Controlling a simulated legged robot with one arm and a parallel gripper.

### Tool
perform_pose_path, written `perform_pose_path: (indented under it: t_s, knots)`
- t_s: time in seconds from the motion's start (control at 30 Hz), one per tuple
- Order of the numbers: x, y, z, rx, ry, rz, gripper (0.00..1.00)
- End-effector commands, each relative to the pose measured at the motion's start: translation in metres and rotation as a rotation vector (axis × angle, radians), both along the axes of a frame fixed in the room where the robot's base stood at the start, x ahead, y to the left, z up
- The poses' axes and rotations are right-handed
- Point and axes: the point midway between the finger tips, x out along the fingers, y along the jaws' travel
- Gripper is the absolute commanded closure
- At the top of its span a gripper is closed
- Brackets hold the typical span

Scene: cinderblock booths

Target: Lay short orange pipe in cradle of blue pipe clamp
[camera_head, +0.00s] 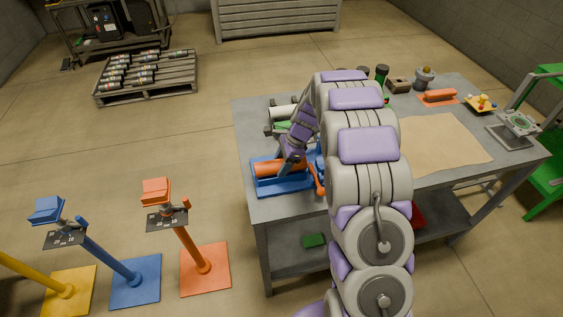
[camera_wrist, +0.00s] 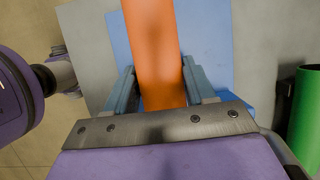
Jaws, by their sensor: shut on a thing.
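The short orange pipe (camera_head: 270,169) lies lengthwise over the blue pipe clamp (camera_head: 262,186) at the near left corner of the grey table. In the wrist view the pipe (camera_wrist: 152,45) runs up from between my two fingers, with the clamp's blue base (camera_wrist: 211,45) behind it. My gripper (camera_head: 288,164) comes down from above and is shut on the pipe near its right part. The pipe looks at or just above the cradle; I cannot tell whether it rests there. My arm hides part of the clamp's right side.
A white pipe (camera_head: 282,112) in another clamp lies behind. A green cylinder (camera_wrist: 305,120) stands close to the right in the wrist view. A brown mat (camera_head: 440,145) covers the table's right part. Coloured stands (camera_head: 204,264) stand on the floor at left.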

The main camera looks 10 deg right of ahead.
Motion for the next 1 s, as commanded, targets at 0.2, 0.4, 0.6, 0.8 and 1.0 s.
perform_pose_path:
  t_s: [0.2, 0.4, 0.6, 0.8, 1.0]
  knots:
    - [-0.012, 0.001, -0.015, -0.001, 0.041, 0.011, 0.93]
    - [-0.014, 0.001, -0.017, 0.0, 0.047, 0.013, 0.29]
    - [-0.013, -0.004, -0.003, 0.0, 0.043, 0.012, 0.16]
    - [-0.009, -0.02, 0.04, -0.001, 0.024, 0.005, 0.16]
    - [-0.007, -0.037, 0.086, -0.001, 0.007, 0.003, 0.16]
